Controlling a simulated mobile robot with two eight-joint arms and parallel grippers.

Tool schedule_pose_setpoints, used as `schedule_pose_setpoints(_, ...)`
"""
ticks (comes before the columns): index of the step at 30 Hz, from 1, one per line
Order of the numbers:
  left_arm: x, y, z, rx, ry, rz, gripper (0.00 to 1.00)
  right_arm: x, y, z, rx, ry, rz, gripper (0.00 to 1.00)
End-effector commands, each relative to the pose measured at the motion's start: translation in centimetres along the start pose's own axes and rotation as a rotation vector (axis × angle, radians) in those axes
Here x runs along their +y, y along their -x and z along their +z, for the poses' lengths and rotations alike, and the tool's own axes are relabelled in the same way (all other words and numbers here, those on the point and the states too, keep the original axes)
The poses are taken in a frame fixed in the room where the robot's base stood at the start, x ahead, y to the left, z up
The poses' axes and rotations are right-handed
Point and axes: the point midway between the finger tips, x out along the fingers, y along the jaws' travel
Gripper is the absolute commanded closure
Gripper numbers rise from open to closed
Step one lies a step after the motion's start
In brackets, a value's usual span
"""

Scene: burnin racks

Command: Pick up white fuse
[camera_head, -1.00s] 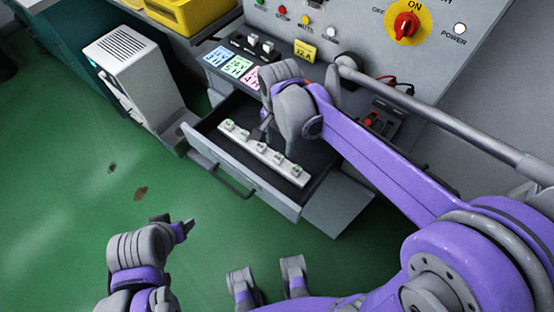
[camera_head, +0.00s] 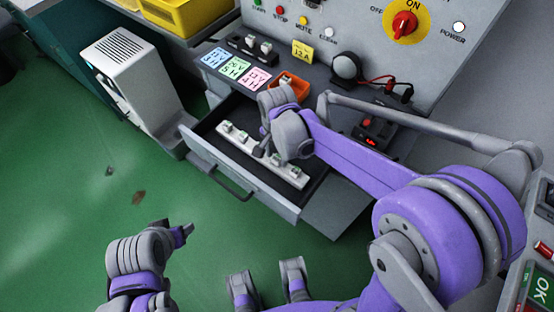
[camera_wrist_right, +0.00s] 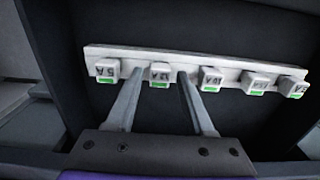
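Several white fuses with green marks stand in a row on a white strip (camera_head: 239,144) inside the open drawer (camera_head: 272,205). In the right wrist view the strip (camera_wrist_right: 222,63) runs across the picture, with labels on the fuses. The white fuse marked 12 A (camera_wrist_right: 159,72) is between the fingertips of my right gripper (camera_wrist_right: 162,76). The fingers are apart, one on each side of it; I cannot tell whether they touch it. In the head view my right gripper (camera_head: 266,143) reaches down over the strip and partly hides it. My left gripper (camera_head: 181,234) is over the green floor, away from the drawer.
Above the drawer are coloured cards (camera_head: 236,68), a yellow 12 A label (camera_head: 303,51), a black holder with white fuses (camera_head: 253,47) and an orange tray (camera_head: 292,86). A white box unit (camera_head: 127,72) stands to the left.

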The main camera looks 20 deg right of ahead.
Motion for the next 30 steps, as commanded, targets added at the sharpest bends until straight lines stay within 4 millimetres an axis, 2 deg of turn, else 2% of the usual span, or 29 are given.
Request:
schedule_pose_setpoints(1, 0.0, 0.0, 0.0, 0.000, 0.000, 0.000, 0.34, 0.0, 0.0, 0.0, 0.000, 0.000, 0.000, 0.58)
schedule_pose_setpoints(8, 0.0, 0.0, 0.0, 0.000, 0.000, 0.000, 0.34, 0.0, 0.0, 0.0, 0.000, 0.000, 0.000, 0.99)
schedule_pose_setpoints(17, 0.0, 0.1, 0.0, 0.000, 0.000, 0.000, 0.34, 0.0, 0.4, 0.0, 0.000, 0.000, 0.000, 1.00)
schedule_pose_setpoints(20, 0.0, 0.3, -0.2, 0.001, 0.000, 0.000, 0.34, 0.0, 1.6, 0.0, 0.000, 0.000, 0.000, 1.00)
schedule_pose_setpoints(30, 0.0, 1.1, -0.7, 0.004, 0.000, 0.000, 0.34, 0.0, 8.2, 0.0, 0.000, 0.000, 0.000, 1.00)
